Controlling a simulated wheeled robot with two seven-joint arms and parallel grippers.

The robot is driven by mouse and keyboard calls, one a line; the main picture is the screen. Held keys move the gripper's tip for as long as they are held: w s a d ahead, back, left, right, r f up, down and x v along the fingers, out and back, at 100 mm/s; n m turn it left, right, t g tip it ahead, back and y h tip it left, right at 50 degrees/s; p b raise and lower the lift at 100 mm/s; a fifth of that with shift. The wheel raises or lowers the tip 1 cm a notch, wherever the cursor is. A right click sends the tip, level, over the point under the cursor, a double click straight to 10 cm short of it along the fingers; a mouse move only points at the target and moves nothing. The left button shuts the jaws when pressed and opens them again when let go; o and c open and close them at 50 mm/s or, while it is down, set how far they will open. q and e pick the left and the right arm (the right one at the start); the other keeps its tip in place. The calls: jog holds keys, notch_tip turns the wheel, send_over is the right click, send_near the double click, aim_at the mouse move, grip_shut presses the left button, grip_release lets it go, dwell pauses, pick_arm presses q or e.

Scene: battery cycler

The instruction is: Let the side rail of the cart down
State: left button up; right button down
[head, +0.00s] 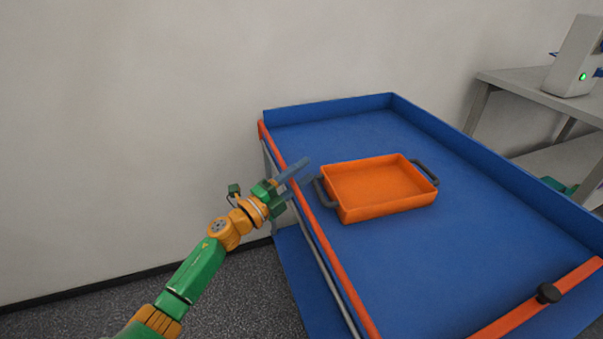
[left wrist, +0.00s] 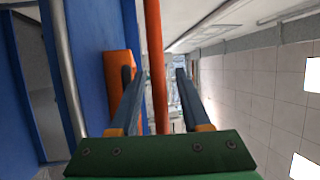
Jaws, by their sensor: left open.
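The cart (head: 470,210) has a blue deck with low blue walls at its far and right sides. An orange side rail (head: 340,270) runs along its left edge, up at deck level. My left gripper (head: 302,172) is open over the middle of this rail, near the tray handle. In the left wrist view, the rail (left wrist: 154,60) passes lengthwise between the two fingers (left wrist: 162,78), with gaps showing at both sides. I cannot tell whether the fingers touch it. My right gripper is not in view.
An orange tray (head: 378,183) with dark handles stands on the deck close to the rail. A second orange bar with a black knob (head: 548,293) crosses the near end. A grey metal tube (left wrist: 62,60) runs beside the rail. A grey bench (head: 535,88) stands right.

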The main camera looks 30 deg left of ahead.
pick_arm(q)
grip_shut()
dwell(1.4)
